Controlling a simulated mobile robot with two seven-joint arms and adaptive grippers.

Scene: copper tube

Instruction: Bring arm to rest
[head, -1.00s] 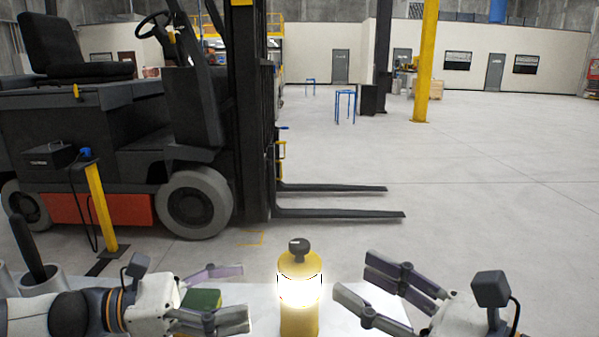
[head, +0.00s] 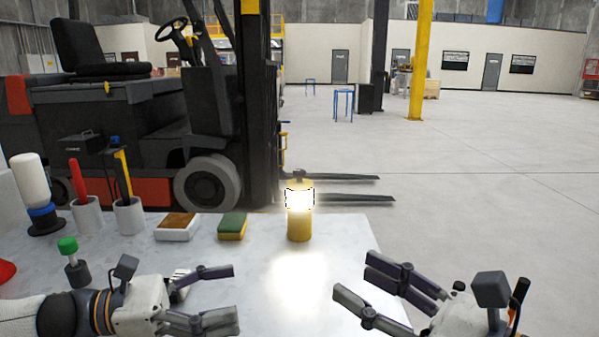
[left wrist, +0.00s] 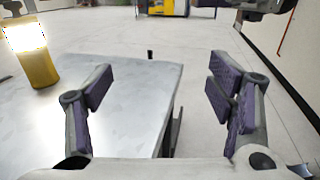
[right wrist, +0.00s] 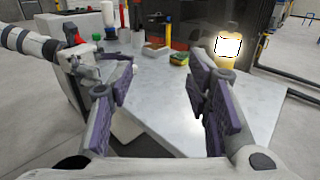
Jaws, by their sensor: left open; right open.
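My left gripper (head: 222,296) is open and empty over the front left of the light table (head: 345,235). My right gripper (head: 352,278) is open and empty at the table's right edge. Its open fingers also show in the right wrist view (right wrist: 158,90), with the table behind them. In the left wrist view, the left gripper's fingers (left wrist: 160,90) are spread wide with nothing between them. No copper tube can be made out in these frames.
A glowing yellow lantern (head: 300,224) stands at the table's back edge. A green-and-yellow sponge (head: 232,226), a brown-topped white block (head: 177,226), tool cups (head: 88,216), a white bottle (head: 32,180) and a green-capped item (head: 75,262) stand at left. A forklift (head: 140,110) is behind.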

